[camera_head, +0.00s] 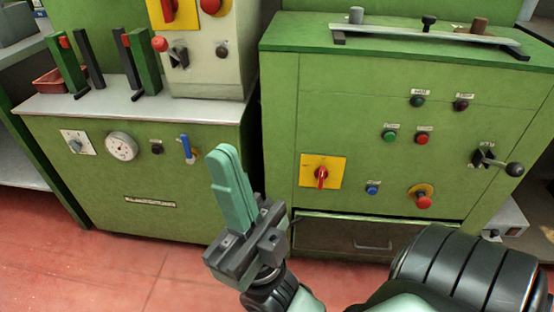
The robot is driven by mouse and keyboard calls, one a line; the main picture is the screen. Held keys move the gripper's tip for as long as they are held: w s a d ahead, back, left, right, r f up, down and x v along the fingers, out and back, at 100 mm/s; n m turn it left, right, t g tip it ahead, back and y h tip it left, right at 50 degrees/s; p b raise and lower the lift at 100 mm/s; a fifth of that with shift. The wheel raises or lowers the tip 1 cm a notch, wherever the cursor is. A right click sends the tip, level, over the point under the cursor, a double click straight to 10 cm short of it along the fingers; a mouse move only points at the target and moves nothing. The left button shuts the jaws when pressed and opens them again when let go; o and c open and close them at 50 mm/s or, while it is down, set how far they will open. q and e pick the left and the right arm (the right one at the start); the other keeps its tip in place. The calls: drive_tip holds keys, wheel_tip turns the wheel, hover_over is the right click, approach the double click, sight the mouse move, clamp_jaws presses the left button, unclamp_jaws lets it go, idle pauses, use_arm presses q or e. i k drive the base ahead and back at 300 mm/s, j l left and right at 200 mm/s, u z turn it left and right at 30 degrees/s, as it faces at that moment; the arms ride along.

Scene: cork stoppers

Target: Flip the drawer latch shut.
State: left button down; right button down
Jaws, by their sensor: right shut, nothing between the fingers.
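The drawer (335,236) has a dark brown front with a metal handle. It sits low in the green cabinet on the right, and my arm partly hides its lower right part. I cannot pick out its latch for sure; a thin dark piece (293,226) shows at the drawer's left edge, too small to tell its position. My right gripper (223,153) is left of the drawer, in front of the gap between the two cabinets. Its teal fingers point up and are shut together with nothing between them. My left gripper is out of view.
The right cabinet (375,105) carries buttons, a yellow switch plate (322,171) and a protruding black ball lever (497,160). Stoppers stand on a rail on top. The left cabinet (95,195) has a gauge and a blue handle (187,148). Red floor (110,275) is clear at lower left.

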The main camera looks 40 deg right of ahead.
sight(300, 219)
drive_tip(key=i+j, duration=0.2)
drive_tip(key=j, duration=0.2)
drive_tip(key=i+j, duration=0.2)
drive_tip(key=j, duration=0.2)
drive_tip(key=z, duration=1.7)
